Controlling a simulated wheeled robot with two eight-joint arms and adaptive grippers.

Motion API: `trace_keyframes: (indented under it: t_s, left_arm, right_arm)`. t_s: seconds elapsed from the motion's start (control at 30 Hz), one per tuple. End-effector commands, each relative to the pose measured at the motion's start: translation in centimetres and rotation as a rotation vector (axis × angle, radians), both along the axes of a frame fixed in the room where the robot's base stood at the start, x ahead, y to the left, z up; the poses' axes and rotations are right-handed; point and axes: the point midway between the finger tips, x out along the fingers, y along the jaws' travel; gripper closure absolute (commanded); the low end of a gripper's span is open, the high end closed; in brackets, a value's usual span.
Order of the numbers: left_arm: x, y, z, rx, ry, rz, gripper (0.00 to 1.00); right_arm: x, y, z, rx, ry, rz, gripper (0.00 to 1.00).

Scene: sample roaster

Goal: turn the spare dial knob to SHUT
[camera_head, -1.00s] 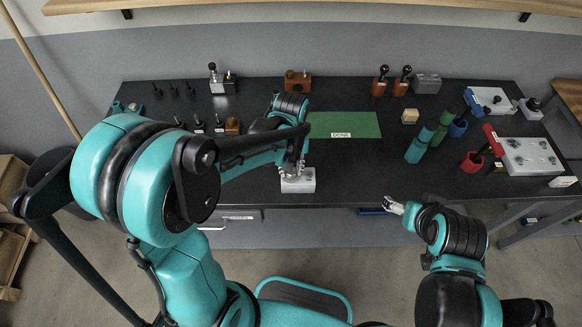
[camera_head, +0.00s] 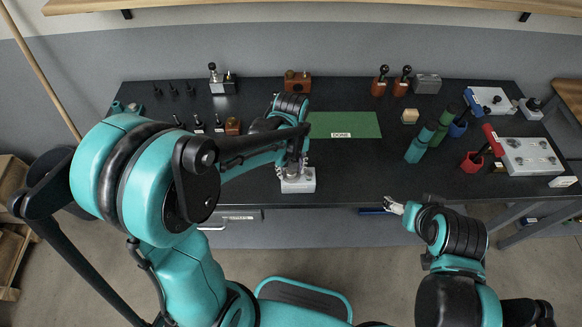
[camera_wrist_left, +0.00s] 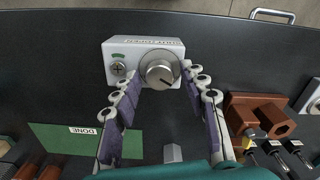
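The spare dial knob (camera_wrist_left: 160,69) is a round silver knob on a white box (camera_wrist_left: 115,50) at the table's front edge. The box also shows in the head view (camera_head: 298,186). Its dark pointer mark faces lower right in the wrist view. The lettering on the box edge is upside down there. A green mark and a screw sit left of the knob. My left gripper (camera_wrist_left: 161,76) reaches down over the box, with a fingertip close against each side of the knob. My right gripper (camera_head: 393,205) hangs before the table's front edge, away from the box; its fingers are too small to read.
A green mat (camera_head: 345,125) marked DONE lies behind and right of the box. A brown block (camera_head: 298,82) stands at the back. The table between the box and the cylinders is clear.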

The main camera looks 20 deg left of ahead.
Motion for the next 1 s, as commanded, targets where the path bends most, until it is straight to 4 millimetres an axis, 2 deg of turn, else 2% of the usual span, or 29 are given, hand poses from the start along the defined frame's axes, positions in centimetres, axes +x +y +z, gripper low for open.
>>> trace_keyframes:
  t_s: [0.37,0.47,0.8,1.0]
  left_arm:
    - [0.0,0.0,0.5,0.0,0.0,-0.001,0.51]
    - [0.0,0.0,1.8,0.0,0.0,-0.001,0.51]
    - [0.0,0.0,9.0,0.0,0.0,0.0,0.51]
    - [0.0,0.0,11.5,0.0,0.0,0.0,0.51]
  right_arm:
    - [0.0,0.0,0.0,0.0,0.0,0.0,0.23]
    - [0.0,0.0,0.0,0.0,0.0,0.0,0.23]
    - [0.0,0.0,0.0,0.0,0.0,0.0,0.23]
    - [0.0,0.0,0.0,0.0,0.0,0.0,0.23]
